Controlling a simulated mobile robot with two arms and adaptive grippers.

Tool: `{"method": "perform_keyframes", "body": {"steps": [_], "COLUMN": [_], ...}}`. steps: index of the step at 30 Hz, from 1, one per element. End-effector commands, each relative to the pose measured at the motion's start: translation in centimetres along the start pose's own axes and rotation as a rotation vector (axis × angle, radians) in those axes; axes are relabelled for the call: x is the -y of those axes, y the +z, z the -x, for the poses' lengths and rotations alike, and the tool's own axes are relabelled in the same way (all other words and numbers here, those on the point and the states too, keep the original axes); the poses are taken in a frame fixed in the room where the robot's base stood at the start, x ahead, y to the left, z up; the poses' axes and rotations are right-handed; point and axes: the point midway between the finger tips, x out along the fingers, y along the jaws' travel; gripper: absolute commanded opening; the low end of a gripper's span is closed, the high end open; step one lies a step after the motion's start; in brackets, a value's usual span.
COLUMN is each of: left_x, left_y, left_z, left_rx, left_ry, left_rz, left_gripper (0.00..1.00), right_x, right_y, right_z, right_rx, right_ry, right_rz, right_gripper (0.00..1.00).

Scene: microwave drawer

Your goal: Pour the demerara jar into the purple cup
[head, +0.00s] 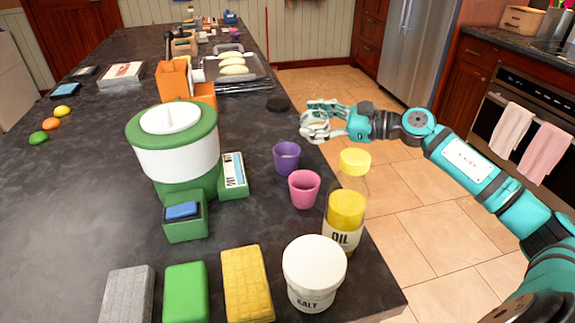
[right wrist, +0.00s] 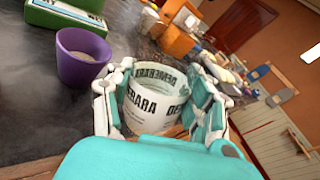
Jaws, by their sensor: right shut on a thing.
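My right gripper (head: 322,121) is at the counter's right edge, beyond and to the right of the purple cup (head: 286,157). In the right wrist view its fingers are shut around the demerara jar (right wrist: 150,108), a clear jar with a white label, its open mouth visible. In the head view the jar is hard to tell from the fingers. The purple cup stands upright on the counter, apart from the jar; it also shows in the right wrist view (right wrist: 82,57), with something pale inside. My left gripper is not in view.
A pink cup (head: 304,189) stands close to the purple cup. An oil bottle (head: 346,208) and a salt tub (head: 313,274) stand nearer. A green and white appliance (head: 176,150) is left. The counter's left part is mostly clear.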

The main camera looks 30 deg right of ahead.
Motion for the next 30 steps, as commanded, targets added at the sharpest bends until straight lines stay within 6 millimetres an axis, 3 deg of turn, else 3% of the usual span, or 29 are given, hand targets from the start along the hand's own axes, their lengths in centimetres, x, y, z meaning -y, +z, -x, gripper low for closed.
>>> {"method": "perform_keyframes", "body": {"steps": [1,5,13,20,25,30], "left_x": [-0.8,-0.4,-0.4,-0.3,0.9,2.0], "left_y": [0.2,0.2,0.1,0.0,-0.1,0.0], "left_z": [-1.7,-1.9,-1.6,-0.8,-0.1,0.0], "left_rx": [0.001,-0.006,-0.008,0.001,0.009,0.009], "left_ry": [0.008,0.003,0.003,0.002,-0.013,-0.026], "left_rz": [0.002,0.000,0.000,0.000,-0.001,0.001], "left_gripper": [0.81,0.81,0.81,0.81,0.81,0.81], "right_x": [-0.1,0.3,0.4,1.1,1.6,1.7], "right_y": [-1.0,-0.5,-0.2,1.7,3.2,3.4], "right_z": [-0.1,0.1,0.1,0.5,0.7,0.7], "right_rx": [0.040,0.108,0.103,0.102,0.102,0.102], "right_ry": [-0.002,0.000,0.001,0.000,0.000,0.000], "right_rz": [-0.090,-0.256,-0.248,-0.244,-0.244,-0.246], "right_gripper": [0.18,0.18,0.18,0.18,0.18,0.18]}}
